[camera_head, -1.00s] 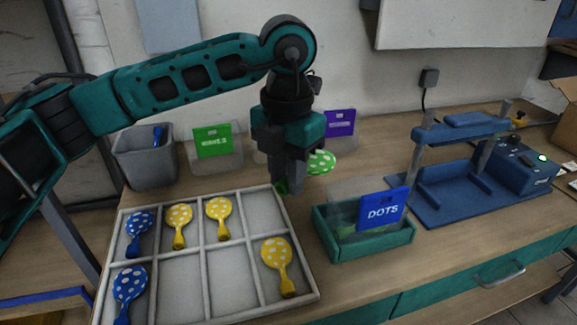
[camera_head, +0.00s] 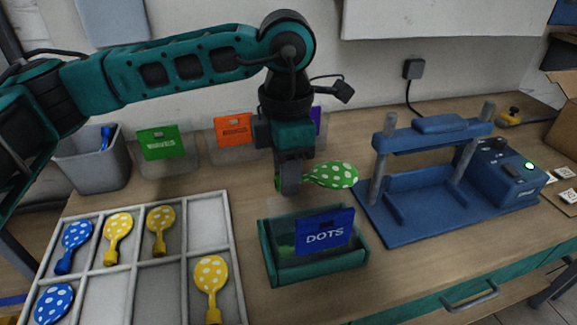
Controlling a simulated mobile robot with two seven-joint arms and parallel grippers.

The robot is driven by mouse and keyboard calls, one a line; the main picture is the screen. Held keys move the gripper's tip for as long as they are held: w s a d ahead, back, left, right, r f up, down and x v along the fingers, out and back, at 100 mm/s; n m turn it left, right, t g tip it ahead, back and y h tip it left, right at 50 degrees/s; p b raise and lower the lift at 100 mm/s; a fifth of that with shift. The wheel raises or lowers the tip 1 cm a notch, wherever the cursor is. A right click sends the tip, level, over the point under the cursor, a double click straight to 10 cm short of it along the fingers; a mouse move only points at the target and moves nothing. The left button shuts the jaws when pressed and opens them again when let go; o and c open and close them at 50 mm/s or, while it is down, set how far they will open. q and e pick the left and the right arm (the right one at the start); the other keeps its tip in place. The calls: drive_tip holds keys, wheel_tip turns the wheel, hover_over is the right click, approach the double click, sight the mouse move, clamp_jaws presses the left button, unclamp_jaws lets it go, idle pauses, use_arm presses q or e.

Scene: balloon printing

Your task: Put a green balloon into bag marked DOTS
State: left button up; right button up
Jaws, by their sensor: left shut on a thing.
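My left gripper (camera_head: 290,184) points down and is shut on the neck end of a green balloon with white dots (camera_head: 333,175). The balloon sticks out to the right of the fingers. It is held above and behind the green open box (camera_head: 277,270) that has the blue DOTS sign (camera_head: 325,231) at its front. A clear bag stands in that box behind the sign, and something green shows low inside it. My right gripper is not in view.
A grey divided tray (camera_head: 180,283) at the left holds several blue and yellow dotted balloons. A blue press (camera_head: 425,205) stands at the right. Green (camera_head: 158,142) and orange (camera_head: 233,129) signs, a partly hidden purple sign and a grey bin (camera_head: 93,160) stand along the wall.

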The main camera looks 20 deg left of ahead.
use_arm(q)
drive_tip(key=shift+s+a+f, duration=0.1)
drive_tip(key=shift+f, duration=0.75)
drive_tip(key=b, duration=0.2)
hover_over(286, 224)
wheel_tip(286, 224, down, 5)
drive_tip(key=shift+f, duration=0.1)
wheel_tip(286, 224, down, 3)
drive_tip(key=b, duration=0.3)
drive_tip(key=shift+f+b, duration=0.45)
drive_tip(key=shift+f, duration=0.1)
drive_tip(key=o, duration=0.9)
